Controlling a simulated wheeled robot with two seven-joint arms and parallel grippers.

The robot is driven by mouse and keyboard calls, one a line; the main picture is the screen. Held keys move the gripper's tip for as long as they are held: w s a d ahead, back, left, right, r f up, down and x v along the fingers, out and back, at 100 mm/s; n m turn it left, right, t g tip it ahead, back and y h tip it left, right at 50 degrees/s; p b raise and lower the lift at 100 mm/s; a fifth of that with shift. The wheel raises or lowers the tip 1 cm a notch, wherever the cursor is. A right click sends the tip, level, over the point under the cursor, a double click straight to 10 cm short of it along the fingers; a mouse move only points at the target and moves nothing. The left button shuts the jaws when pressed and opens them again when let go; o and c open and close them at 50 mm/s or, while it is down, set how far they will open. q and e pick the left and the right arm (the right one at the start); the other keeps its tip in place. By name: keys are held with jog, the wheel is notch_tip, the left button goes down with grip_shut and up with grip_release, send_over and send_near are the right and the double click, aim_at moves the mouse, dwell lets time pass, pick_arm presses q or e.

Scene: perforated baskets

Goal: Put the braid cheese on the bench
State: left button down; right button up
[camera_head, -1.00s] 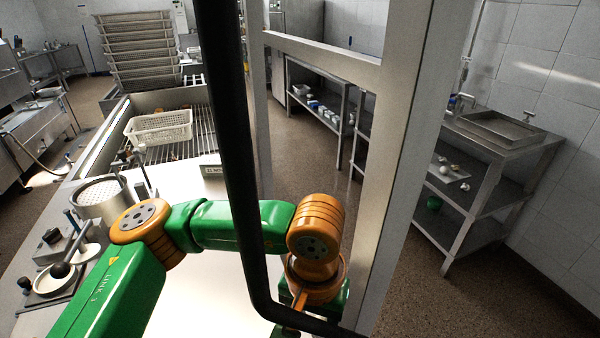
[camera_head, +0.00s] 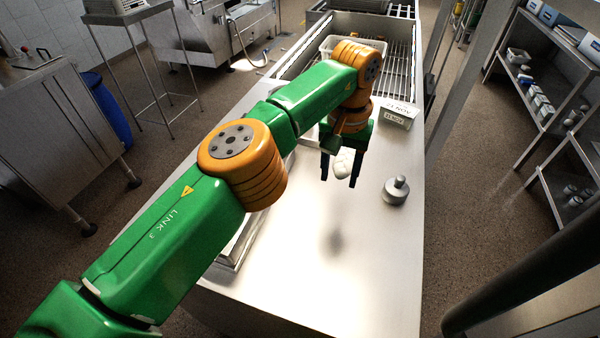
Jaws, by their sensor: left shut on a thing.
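The braid cheese (camera_head: 343,163) is a small white lump between the fingers of my left gripper (camera_head: 340,180). My left gripper is shut on it, with the dark fingers pointing down. It holds the cheese above the steel bench (camera_head: 330,285), and a soft shadow falls on the bare top below. The cheese looks clear of the surface. My right gripper is not in view.
A grey knobbed weight (camera_head: 396,191) and a small sign block (camera_head: 397,115) stand on the bench right of the gripper. A pale perforated basket (camera_head: 328,46) is behind, partly hidden by my arm. A tray (camera_head: 232,256) lies at the left edge. The near bench top is clear.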

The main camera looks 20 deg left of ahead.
pick_arm(q)
jog(key=f+b, duration=0.1)
jog(key=b, duration=0.1)
jog(key=s+f+b, duration=0.1)
jog(key=b, duration=0.2)
jog(key=shift+s+a+f, duration=0.2)
jog(key=shift+a+f, duration=0.1)
jog(key=shift+a, duration=0.05)
jog(key=s+a+b, duration=0.2)
jog(key=b, duration=0.2)
send_over(288, 259)
notch_tip(288, 259, down, 8)
jog(key=shift+w+a+r, duration=0.1)
jog(key=shift+r, duration=0.15)
notch_tip(288, 259, down, 3)
jog(key=shift+r+p, duration=0.2)
jog(key=shift+p, duration=0.3)
jog(key=shift+f, duration=0.35)
jog(key=c, duration=0.7)
grip_release()
jog(key=shift+b, duration=0.3)
jog(key=o, duration=0.5)
jog(key=shift+c, duration=0.2)
